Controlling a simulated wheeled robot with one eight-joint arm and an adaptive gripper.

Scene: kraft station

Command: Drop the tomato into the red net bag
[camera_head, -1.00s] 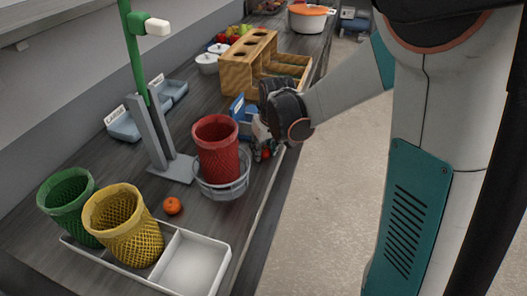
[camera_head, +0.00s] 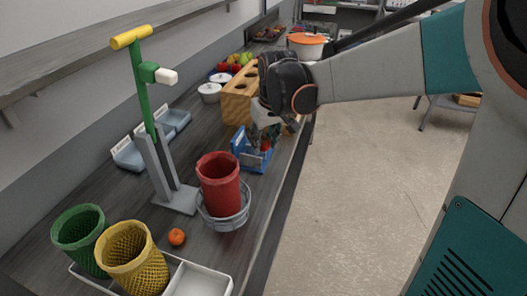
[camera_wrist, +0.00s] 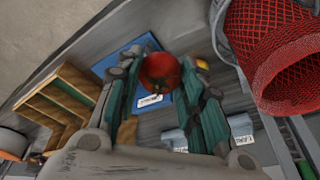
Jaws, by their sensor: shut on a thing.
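My gripper (camera_head: 268,138) is shut on the tomato (camera_wrist: 160,72), which sits between the two fingers in the wrist view. In the head view only a little red of the tomato shows between the fingers, above or beside a blue bin (camera_head: 252,156). The red net bag (camera_head: 219,182) stands upright, open at the top, inside a round wire basket (camera_head: 225,222). It lies nearer the camera than my gripper, to its lower left in the head view. The bag also shows at the upper right in the wrist view (camera_wrist: 285,62), apart from the tomato.
A green net bag (camera_head: 78,236) and a yellow one (camera_head: 134,262) stand at a white tray (camera_head: 200,282). An orange fruit (camera_head: 176,237) lies beside them. A grey stand (camera_head: 172,195) with a green post is left of the red bag. A wooden rack (camera_head: 238,100) stands behind.

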